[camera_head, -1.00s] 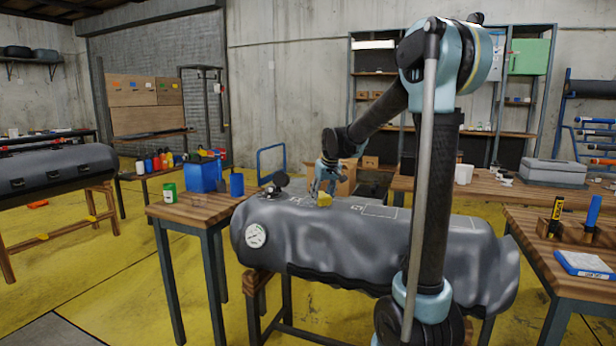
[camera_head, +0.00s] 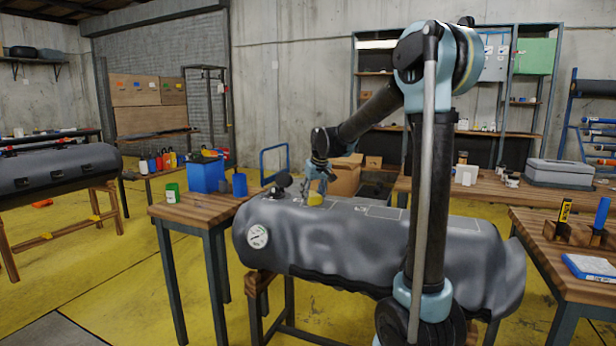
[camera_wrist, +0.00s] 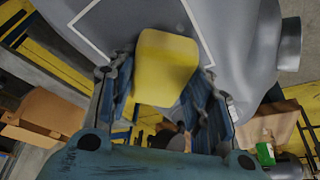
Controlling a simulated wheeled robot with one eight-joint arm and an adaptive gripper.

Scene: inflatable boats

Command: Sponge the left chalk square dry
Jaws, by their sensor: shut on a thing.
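My gripper (camera_head: 318,184) is shut on a yellow sponge (camera_head: 315,199), over the top left part of a grey inflatable tube (camera_head: 350,245). In the wrist view the sponge (camera_wrist: 166,66) sits between the fingers in front of the grey surface. White chalk lines (camera_wrist: 92,48) run on both sides of it, so it lies between two sides of the left chalk outline. I cannot tell whether the sponge touches the surface. Part of the outline is hidden by the sponge and fingers. A second chalk outline (camera_head: 384,212) shows further right on the tube.
A dark valve (camera_head: 283,180) stands on the tube left of my gripper, and a round gauge (camera_head: 257,237) is on its end. A cardboard box (camera_head: 346,172) is behind.

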